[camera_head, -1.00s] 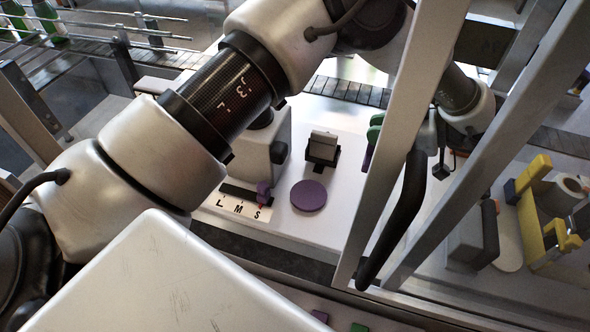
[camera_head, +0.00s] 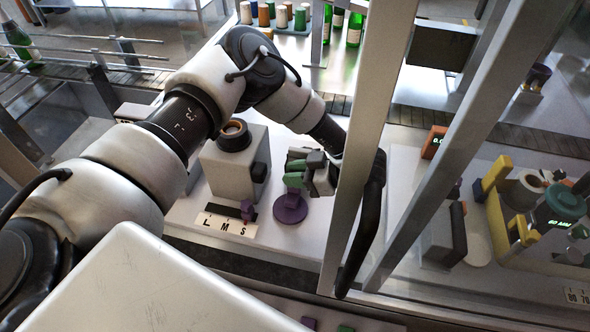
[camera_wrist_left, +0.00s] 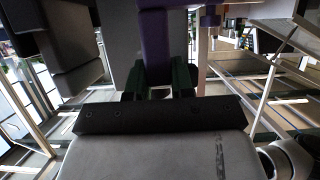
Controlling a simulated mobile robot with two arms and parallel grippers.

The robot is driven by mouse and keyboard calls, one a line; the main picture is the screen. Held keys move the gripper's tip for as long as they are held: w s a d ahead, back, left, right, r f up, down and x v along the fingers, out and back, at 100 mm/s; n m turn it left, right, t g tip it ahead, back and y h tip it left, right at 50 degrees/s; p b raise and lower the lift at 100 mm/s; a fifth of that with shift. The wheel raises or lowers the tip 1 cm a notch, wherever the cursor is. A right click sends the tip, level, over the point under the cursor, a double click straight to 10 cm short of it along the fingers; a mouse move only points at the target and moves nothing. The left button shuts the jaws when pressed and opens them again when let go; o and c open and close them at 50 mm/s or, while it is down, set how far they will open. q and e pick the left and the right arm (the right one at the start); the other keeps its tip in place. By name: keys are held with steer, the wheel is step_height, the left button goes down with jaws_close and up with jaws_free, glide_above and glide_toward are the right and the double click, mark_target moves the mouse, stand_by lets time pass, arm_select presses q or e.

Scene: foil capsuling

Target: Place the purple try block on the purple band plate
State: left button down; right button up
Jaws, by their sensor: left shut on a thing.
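My left gripper (camera_head: 294,180), with green fingers, is shut on the purple try block (camera_head: 291,198). The fingers hide much of the block in the head view. The round purple band plate (camera_head: 289,211) lies flat on the white worktop, and the block is right over it. I cannot tell whether the block touches the plate. In the left wrist view the purple block (camera_wrist_left: 154,42) sits between the two green fingers (camera_wrist_left: 156,80). My right gripper is not in view.
A grey machine (camera_head: 232,165) with a round top stands left of the plate. An L M S scale (camera_head: 225,226) with a small purple marker (camera_head: 248,210) lies front left. A metal frame post (camera_head: 368,130) with a black handle (camera_head: 362,235) stands close on the right.

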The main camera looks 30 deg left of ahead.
arm_select(q)
steer(key=shift+f, duration=0.3)
steer(key=shift+f, duration=0.2)
steer(key=c, duration=1.2)
jaws_free()
steer(key=shift+r, duration=0.1)
steer(key=shift+o, duration=1.1)
